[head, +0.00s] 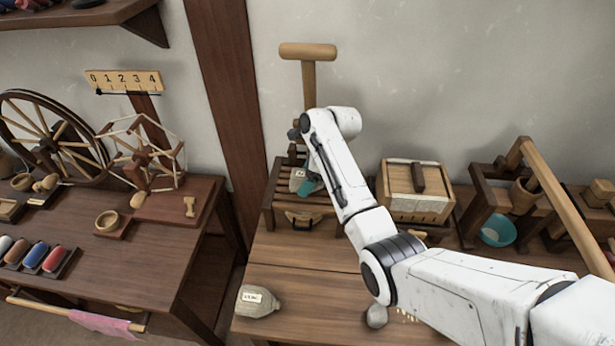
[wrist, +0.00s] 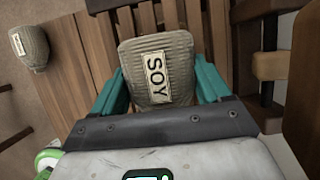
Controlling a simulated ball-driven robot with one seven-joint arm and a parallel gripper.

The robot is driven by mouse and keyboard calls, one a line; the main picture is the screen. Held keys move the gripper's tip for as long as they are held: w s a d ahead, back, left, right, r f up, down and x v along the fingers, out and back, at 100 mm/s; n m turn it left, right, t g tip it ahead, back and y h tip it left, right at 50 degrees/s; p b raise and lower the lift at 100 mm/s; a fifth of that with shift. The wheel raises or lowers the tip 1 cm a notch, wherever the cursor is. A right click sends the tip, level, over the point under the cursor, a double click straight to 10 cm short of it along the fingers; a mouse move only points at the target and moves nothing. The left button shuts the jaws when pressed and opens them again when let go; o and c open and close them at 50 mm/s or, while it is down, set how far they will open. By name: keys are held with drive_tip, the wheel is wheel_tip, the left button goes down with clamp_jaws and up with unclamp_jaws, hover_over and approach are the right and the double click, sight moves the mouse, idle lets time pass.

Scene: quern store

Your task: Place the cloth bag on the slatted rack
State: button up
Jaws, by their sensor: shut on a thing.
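My gripper (head: 311,186) has its teal fingers shut on a grey-beige cloth bag (head: 297,178). In the wrist view the bag (wrist: 180,50) carries a "SOY" label and sits between the two fingers (wrist: 160,90). The dark wooden slatted rack (head: 277,188) stands at the back left of the near table, and the held bag is over its top. Its slats also show behind the bag in the wrist view (wrist: 127,20). I cannot tell whether the bag touches the slats. My arm hides the right part of the rack.
A second labelled bag (head: 258,301) lies at the table's front left. A small grey lump (head: 376,316) lies beside my arm. A wooden box (head: 415,190) stands right of the rack. An upright T-shaped handle (head: 308,75) rises behind it.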

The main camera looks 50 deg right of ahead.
drive_tip(key=shift+w+d+f, duration=0.15)
drive_tip(key=shift+d, duration=0.15)
drive_tip(key=shift+w+f, duration=0.1)
drive_tip(key=shift+f, duration=0.15)
drive_tip(key=o, duration=1.2)
drive_tip(key=shift+d+r, duration=0.1)
drive_tip(key=shift+r, duration=0.35)
drive_tip(key=s+d+b, duration=0.1)
drive_tip(key=s+d, duration=0.6)
drive_tip(key=s, duration=0.3)
drive_tip(key=shift+d+r, duration=0.2)
drive_tip(key=shift+d, duration=0.05)
